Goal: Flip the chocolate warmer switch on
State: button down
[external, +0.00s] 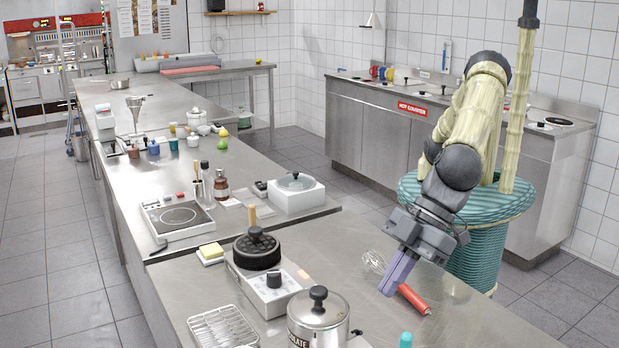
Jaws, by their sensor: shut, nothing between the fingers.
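A steel lidded pot with a black knob (318,315) stands at the front of the near counter, cut off by the lower picture edge. Part of a dark label ending in "LATE" shows on its front, so it looks like the chocolate warmer. I cannot make out its switch. My gripper (388,292) is shut and empty, with purple fingers pointing down. It is to the right of the pot and apart from it in the picture, by a whisk with a red handle (413,299). I cannot tell whether the fingers touch the whisk or the counter.
A white appliance with a black-lidded pot (257,249) stands behind the warmer, with a sponge (211,253) to its left. A wire rack (222,328) lies left of the warmer. A teal-topped object (405,340) is at the lower edge. The counter's right side is clear.

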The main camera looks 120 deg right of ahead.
jog(key=p+x, duration=0.2)
jog(key=x, duration=0.7)
jog(key=shift+r, duration=0.1)
notch_tip(320, 180, down, 4)
jog(key=shift+r+p, duration=0.2)
jog(key=shift+p, duration=0.65)
jog(key=shift+f, duration=0.6)
jog(key=shift+s+f, duration=0.1)
jog(key=shift+s+f+b, duration=0.15)
jog(key=shift+f+b, duration=0.4)
jog(key=shift+b, duration=0.45)
jog(key=shift+r+p, duration=0.3)
jog(key=shift+r, duration=0.1)
jog(key=shift+r, duration=0.75)
